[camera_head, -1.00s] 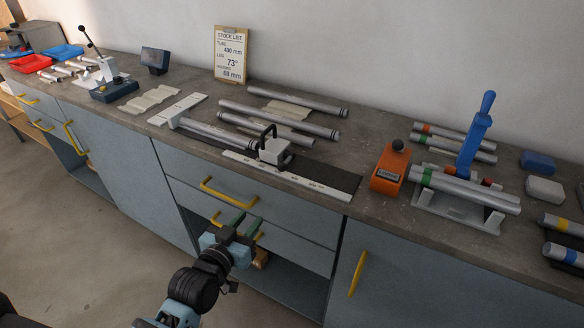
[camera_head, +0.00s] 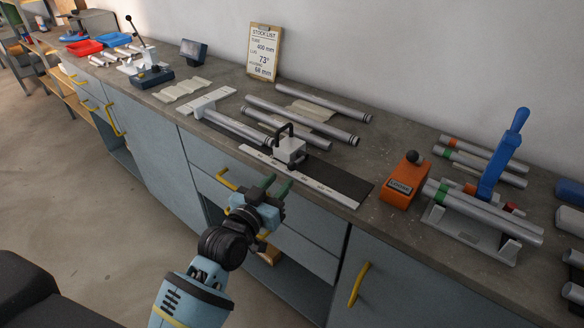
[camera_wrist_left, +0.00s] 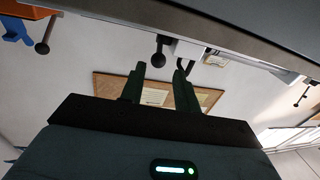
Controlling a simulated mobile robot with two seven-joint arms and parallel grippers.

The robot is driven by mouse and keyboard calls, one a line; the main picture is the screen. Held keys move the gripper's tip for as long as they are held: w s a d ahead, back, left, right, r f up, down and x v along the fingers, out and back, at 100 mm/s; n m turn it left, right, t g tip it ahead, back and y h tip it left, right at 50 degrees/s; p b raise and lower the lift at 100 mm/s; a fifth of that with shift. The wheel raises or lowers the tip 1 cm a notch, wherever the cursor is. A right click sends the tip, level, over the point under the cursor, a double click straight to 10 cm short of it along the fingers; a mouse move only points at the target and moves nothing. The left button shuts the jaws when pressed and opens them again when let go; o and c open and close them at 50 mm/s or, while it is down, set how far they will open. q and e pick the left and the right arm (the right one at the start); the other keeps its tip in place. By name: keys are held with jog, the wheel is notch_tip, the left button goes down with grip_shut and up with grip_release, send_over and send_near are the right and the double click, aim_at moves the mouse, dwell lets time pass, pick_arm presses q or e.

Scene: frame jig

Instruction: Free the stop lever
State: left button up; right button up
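The stop block (camera_head: 289,150) is pale grey with a black bent handle (camera_head: 284,133) on top. It sits on the dark bed beside the white ruler strip (camera_head: 300,176) on the counter. In the left wrist view the pale block (camera_wrist_left: 187,49) shows near the counter edge, with a dark ball knob on a short stem (camera_wrist_left: 158,58), which may be the stop lever. My left gripper (camera_head: 275,185) is open and empty, in front of the counter edge and apart from the block. Its two green fingers (camera_wrist_left: 155,85) stand apart. My right gripper is out of view.
Metal tubes (camera_head: 302,119) lie behind the block. An orange box (camera_head: 403,181) with a black knob and a grey tube fixture with a blue lever (camera_head: 503,155) stand to the right. Yellow drawer handles (camera_head: 228,178) stick out below the counter, near my left gripper.

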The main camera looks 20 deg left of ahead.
aim_at(290, 170)
pick_arm(q)
jog(key=shift+w+d, duration=0.25)
jog(key=shift+w, duration=0.85)
jog(key=shift+w+d, duration=0.2)
jog(key=shift+w, duration=0.95)
jog(key=shift+w+d, duration=0.25)
jog(key=shift+w, duration=0.85)
jog(key=shift+c, duration=0.4)
grip_shut()
